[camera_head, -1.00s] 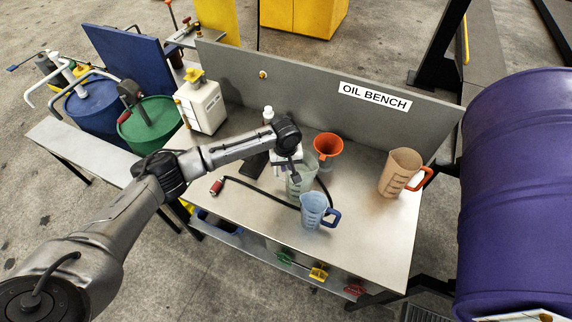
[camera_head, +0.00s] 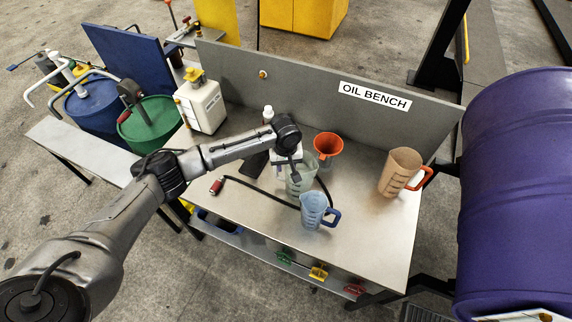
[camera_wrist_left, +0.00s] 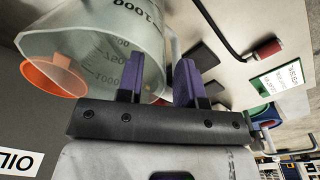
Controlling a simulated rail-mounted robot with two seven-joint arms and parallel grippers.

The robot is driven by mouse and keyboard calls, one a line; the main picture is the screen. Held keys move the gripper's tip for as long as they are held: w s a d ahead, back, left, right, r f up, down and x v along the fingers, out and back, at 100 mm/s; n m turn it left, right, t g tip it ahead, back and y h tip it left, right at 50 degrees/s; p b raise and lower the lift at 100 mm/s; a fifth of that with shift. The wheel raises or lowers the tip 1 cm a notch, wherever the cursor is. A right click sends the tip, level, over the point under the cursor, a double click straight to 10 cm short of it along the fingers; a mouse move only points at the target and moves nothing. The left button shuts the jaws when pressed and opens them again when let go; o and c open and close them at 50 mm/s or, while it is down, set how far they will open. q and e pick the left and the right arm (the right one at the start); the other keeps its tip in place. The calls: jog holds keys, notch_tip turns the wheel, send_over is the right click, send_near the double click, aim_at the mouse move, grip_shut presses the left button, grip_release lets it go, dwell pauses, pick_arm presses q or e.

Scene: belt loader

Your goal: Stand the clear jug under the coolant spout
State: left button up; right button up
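The clear jug (camera_head: 298,184), slightly greenish, stands on the oil bench, partly hidden by my left gripper (camera_head: 287,170) above it. In the left wrist view the jug (camera_wrist_left: 85,48) shows graduation marks and fills the upper left. The two purple fingers of my left gripper (camera_wrist_left: 160,82) are apart there. One finger overlaps the jug's side and the other is beyond its right edge; I cannot tell whether either touches it. I cannot pick out the coolant spout for certain; a white canister with a yellow top (camera_head: 201,104) stands at the bench's back left. My right gripper is out of view.
A blue-handled jug (camera_head: 313,211) stands close in front of the clear jug. A black hose with a red end (camera_head: 216,187) lies nearby. The front right bench is clear.

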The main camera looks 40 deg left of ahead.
pick_arm(q)
notch_tip(320, 180, up, 12)
jog(key=s+d+f+m+t+h, duration=0.1)
jog(key=s+d+f+m+h, duration=0.1)
jog(key=s+d+f+m, duration=0.95)
jog(key=s+d+f, duration=0.2)
jog(key=s, duration=0.4)
jog(key=s+d+f+n+t, duration=0.1)
jog(key=s+d+f, duration=0.1)
jog(key=s, duration=0.5)
jog(key=shift+s+p, duration=0.3)
jog(key=shift+p, duration=0.05)
jog(key=shift+o, duration=0.3)
jog(key=s+a+r+t+y, duration=0.1)
jog(key=s+a, duration=0.2)
jog(key=s, duration=0.6)
jog(key=shift+s+a, duration=0.25)
jog(key=shift+a, duration=0.05)
jog(key=shift+o, duration=0.8)
jog(key=shift+s+a+r+m+y, duration=0.2)
jog(key=shift+s+a+m+y, duration=0.05)
jog(key=shift+s+y, duration=0.1)
jog(key=shift+f, duration=0.1)
